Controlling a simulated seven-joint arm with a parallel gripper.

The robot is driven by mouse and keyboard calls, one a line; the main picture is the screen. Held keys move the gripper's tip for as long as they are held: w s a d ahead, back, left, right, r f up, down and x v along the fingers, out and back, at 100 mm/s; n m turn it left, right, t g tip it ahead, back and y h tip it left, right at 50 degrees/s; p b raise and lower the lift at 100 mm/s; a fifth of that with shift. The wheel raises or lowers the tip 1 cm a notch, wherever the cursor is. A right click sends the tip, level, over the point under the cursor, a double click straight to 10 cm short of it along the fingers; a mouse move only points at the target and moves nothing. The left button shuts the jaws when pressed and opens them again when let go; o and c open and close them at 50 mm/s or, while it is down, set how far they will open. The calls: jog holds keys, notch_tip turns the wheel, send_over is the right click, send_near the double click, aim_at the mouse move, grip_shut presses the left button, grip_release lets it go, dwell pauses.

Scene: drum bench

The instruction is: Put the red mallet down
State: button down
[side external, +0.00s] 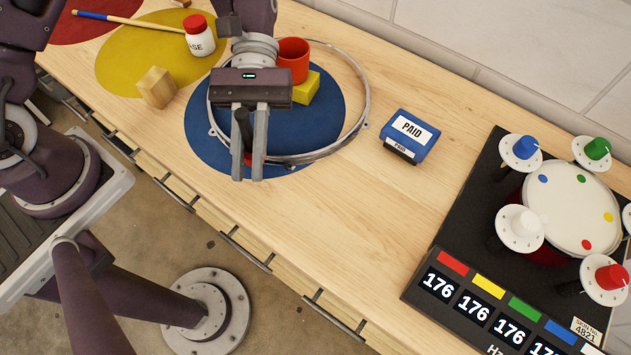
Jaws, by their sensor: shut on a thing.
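My gripper (249,178) points down over the front part of the blue round mat (205,135). Its two fingers are shut on the red mallet (244,130), of which a dark handle shows between them. A bit of red shows lower down, near the fingertips. The rest of the mallet is hidden by the fingers. I cannot tell whether it touches the mat. A metal hoop (362,115) lies around and beside the gripper on the mat.
A red cup (293,62) and yellow block (306,88) are behind the gripper. A wooden block (157,88), white bottle (200,38) and mallet-like stick (130,21) are left. A blue PAID stamp (408,136) and drum console (470,200) are right. Bare wood lies between.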

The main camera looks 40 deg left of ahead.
aim_at(355, 206)
jog(key=w+d+r+n+t+h, duration=0.3)
jog(key=w+d, duration=0.1)
jog(key=d, duration=0.3)
jog(key=w+d+r+n+t+h, duration=0.2)
jog(key=w+d+r+n+t, duration=0.15)
jog(key=d, duration=0.25)
jog(key=f, duration=1)
jog(key=w+f, duration=0.1)
jog(key=f, duration=0.4)
jog(key=shift+d+f, duration=0.25)
jog(key=shift+f, duration=0.05)
jog(key=c, duration=1.4)
grip_release()
jog(key=shift+f+g, duration=0.1)
jog(key=shift+g, duration=0.25)
jog(key=shift+c, duration=0.2)
